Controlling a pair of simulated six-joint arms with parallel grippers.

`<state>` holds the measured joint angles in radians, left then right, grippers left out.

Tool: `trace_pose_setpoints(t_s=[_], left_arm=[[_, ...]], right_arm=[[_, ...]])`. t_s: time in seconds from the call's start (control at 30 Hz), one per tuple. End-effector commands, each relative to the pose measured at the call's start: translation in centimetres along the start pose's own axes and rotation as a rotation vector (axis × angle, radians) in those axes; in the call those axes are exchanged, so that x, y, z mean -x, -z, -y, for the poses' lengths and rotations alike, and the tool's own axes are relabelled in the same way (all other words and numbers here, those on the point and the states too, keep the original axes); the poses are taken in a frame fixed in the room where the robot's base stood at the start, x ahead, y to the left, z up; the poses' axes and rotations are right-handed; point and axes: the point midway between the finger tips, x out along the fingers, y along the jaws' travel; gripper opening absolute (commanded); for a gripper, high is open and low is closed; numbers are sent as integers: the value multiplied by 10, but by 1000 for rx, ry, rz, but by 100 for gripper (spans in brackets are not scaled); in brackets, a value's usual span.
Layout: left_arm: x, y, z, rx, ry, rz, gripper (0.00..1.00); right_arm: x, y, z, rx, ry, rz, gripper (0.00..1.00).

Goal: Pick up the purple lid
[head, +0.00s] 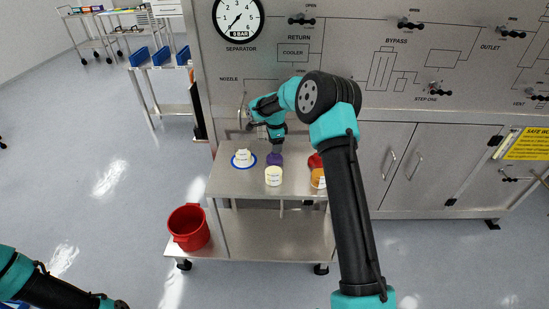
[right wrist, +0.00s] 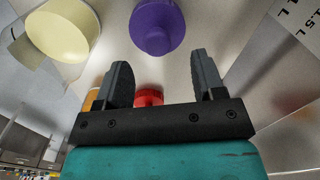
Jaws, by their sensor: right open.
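The purple lid (head: 275,158) lies on the steel cart's top, behind a cream-lidded container. In the right wrist view the purple lid (right wrist: 158,27) shows its round face with a raised knob, beyond the fingertips and a little left of the middle between them. My right gripper (right wrist: 160,75) is open, with nothing between its fingers, and is apart from the lid. In the head view my right gripper (head: 278,146) is just above the purple lid, small and partly hidden by the wrist. In the head view my left arm shows at the bottom left; its gripper's fingers cannot be made out.
A cream container (head: 273,176) stands in front of the purple lid. A white item on a blue-rimmed plate (head: 243,158) is to its left. Red (head: 315,161) and orange (head: 318,178) items are to the right, partly behind my arm. A red bucket (head: 188,228) sits on the lower shelf.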

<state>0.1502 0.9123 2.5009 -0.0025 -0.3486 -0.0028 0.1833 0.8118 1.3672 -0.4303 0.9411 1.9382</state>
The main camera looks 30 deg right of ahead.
Motion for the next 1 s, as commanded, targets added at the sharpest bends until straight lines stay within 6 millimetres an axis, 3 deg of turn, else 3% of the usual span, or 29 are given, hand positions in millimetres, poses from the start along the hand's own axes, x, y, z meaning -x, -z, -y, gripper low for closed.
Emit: trace_pose_setpoints(t_s=[0.4,0.9,1.0], left_arm=[[0,0,0,0,0,0,43],[0,0,0,0,0,0,43],[0,0,0,0,0,0,43]], right_arm=[[-47,-4,-3,0,-2,0,63],[-49,-4,-3,0,-1,0,63],[-49,-4,-3,0,-1,0,54]])
